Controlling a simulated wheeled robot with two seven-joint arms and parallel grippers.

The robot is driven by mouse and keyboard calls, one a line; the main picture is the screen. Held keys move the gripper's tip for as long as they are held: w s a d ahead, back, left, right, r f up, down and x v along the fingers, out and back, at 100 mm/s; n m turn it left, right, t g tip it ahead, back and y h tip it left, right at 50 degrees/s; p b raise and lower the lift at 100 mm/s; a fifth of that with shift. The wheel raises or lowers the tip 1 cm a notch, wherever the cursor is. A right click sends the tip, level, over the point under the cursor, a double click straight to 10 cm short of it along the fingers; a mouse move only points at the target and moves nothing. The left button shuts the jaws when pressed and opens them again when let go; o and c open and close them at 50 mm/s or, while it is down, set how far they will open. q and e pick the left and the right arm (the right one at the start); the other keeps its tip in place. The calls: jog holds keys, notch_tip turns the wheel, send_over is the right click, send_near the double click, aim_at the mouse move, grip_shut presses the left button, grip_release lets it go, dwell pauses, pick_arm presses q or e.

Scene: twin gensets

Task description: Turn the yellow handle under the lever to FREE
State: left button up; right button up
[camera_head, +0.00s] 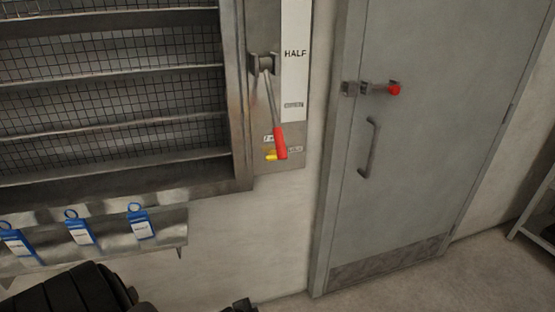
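The lever (269,95) has a steel rod and a red grip (280,143). It hangs down from a bracket on the grey wall panel, tilted slightly right. A small yellow handle (270,155) shows just left of the red grip, roughly level; its right part is hidden behind the grip. A small label (268,139) above it and another (295,149) to its right are too small or covered to read fully. A small dark piece at the bottom edge may be my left gripper; no fingers show. My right gripper is not in view.
A white plate (294,75) beside the lever reads HALF. A louvred mesh grille (110,68) is to the left, above a ledge with several blue tags (80,228). A grey door (430,130) with a red-tipped latch (394,89) stands right. The wall below the panel is bare.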

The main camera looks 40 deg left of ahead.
pick_arm(q)
jog(key=w+a+r+m+t, duration=0.2)
jog(key=w+a+r, duration=0.2)
jog(key=w+r, duration=0.55)
jog(key=m+t+y, duration=0.2)
jog(key=m+t, duration=0.5)
jog(key=t, duration=0.1)
send_near(273, 160)
jog(key=w, duration=0.5)
jog(key=w+a+p, duration=0.1)
jog(key=w, duration=0.5)
jog(key=shift+w+a+r, duration=0.15)
jog(key=shift+a+r, duration=0.05)
jog(key=shift+a, duration=0.2)
grip_shut()
